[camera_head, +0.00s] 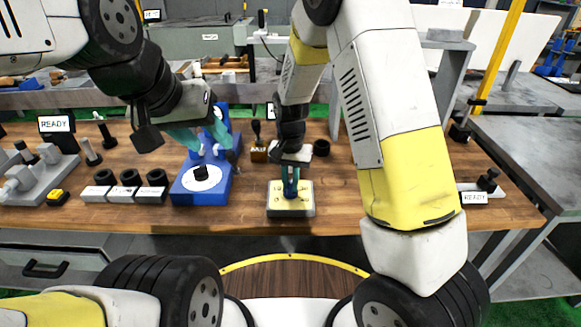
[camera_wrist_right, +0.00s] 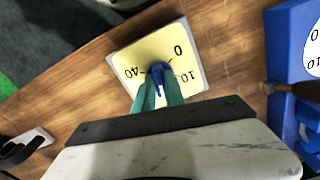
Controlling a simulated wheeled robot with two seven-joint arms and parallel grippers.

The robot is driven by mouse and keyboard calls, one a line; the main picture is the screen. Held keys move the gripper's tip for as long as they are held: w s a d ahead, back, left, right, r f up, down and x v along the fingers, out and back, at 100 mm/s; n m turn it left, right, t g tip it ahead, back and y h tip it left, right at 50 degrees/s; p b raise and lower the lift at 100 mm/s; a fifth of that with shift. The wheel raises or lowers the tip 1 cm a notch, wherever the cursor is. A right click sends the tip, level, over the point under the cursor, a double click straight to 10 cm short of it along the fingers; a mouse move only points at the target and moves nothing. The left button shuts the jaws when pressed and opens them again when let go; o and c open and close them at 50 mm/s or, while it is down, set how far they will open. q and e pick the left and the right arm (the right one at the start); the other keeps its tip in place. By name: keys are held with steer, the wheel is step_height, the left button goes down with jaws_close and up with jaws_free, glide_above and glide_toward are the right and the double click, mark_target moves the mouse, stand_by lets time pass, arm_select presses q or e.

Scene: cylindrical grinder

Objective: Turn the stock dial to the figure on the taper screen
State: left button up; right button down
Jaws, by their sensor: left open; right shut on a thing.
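A dial with a cream-yellow face (camera_head: 277,205) and a blue knob (camera_head: 290,190) lies on the wooden bench, front centre. In the right wrist view, its face (camera_wrist_right: 133,53) shows 0, 10 and 40 around the blue knob (camera_wrist_right: 160,72); other figures are hidden. My right gripper (camera_head: 290,180) is shut on the knob from above, its teal fingers (camera_wrist_right: 158,95) on either side. I cannot tell which figure the knob points to. My left gripper (camera_head: 207,142) is open over the blue stand (camera_head: 185,187). No taper screen figure is readable; a small screen (camera_head: 270,110) is mostly hidden behind my right arm.
The blue stand carries a white disc with a black knob (camera_head: 201,172). Labelled blocks with black rings (camera_head: 125,190) stand left of it. A brass-based tool (camera_head: 259,152) stands behind the dial. The bench right of the dial is partly clear.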

mark_target(290, 184)
steer(key=m, duration=0.5)
steer(key=shift+a+m, duration=0.1)
steer(key=shift+m, duration=0.2)
steer(key=m, duration=0.5)
steer(key=shift+w, duration=0.1)
steer(key=m, duration=1)
steer(key=shift+m, duration=0.4)
steer(key=c, duration=1.4)
jaws_free()
step_height(290, 184, up, 8)
steer(key=shift+f, duration=0.1)
